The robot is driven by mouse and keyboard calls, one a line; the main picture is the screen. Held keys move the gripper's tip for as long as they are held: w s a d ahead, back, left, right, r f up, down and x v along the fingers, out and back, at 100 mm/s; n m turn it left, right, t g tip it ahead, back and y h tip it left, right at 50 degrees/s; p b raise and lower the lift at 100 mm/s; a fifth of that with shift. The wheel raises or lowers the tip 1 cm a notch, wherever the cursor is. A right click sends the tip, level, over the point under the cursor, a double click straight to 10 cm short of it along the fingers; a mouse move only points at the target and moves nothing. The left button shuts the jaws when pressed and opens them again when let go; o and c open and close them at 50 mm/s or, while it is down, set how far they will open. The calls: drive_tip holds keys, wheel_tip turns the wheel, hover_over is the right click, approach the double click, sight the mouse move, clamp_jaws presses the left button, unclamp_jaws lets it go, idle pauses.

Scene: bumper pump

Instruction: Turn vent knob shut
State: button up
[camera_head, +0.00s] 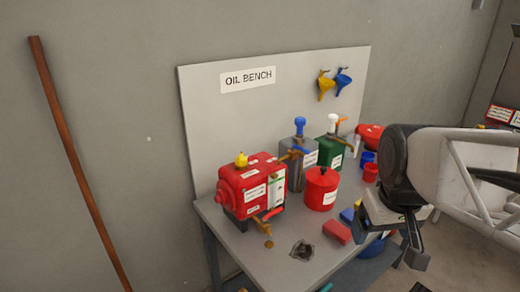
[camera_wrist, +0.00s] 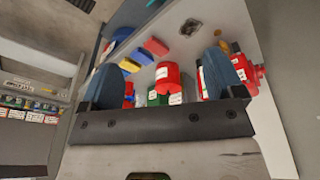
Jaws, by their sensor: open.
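A red tank (camera_head: 250,188) with white labels lies on the left part of the bench. A yellow knob (camera_head: 241,159) sits on top of it; it looks like the vent knob, though its turned position is too small to tell. An orange tap (camera_head: 268,218) is on the tank's front. My gripper (camera_head: 398,236) is off the bench's right side, well apart from the tank, open and empty. In the wrist view, the two fingers of my gripper (camera_wrist: 162,80) stand wide apart, and the red tank (camera_wrist: 243,74) shows partly behind the right finger.
A red lidded can (camera_head: 321,188), a grey can (camera_head: 298,158) with a blue-topped pump and a green can (camera_head: 333,150) stand right of the tank. A red block (camera_head: 337,232) and dark drain opening (camera_head: 302,250) are at the front.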

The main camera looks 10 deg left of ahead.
drive_tip(key=w+a+r+n, duration=0.3)
drive_tip(key=w+a+n, duration=0.25)
drive_tip(key=w, duration=0.65)
drive_tip(key=n+g, duration=0.2)
drive_tip(key=n, duration=0.9)
hover_over(241, 156)
wheel_tip(241, 156, down, 4)
drive_tip(key=shift+d+f, duration=0.15)
drive_tip(key=shift+f, duration=0.1)
drive_tip(key=shift+w+a+f, duration=0.1)
drive_tip(key=shift+a, duration=0.15)
drive_tip(key=shift+f, duration=0.15)
drive_tip(key=shift+f, duration=3.75)
drive_tip(key=shift+c, duration=0.3)
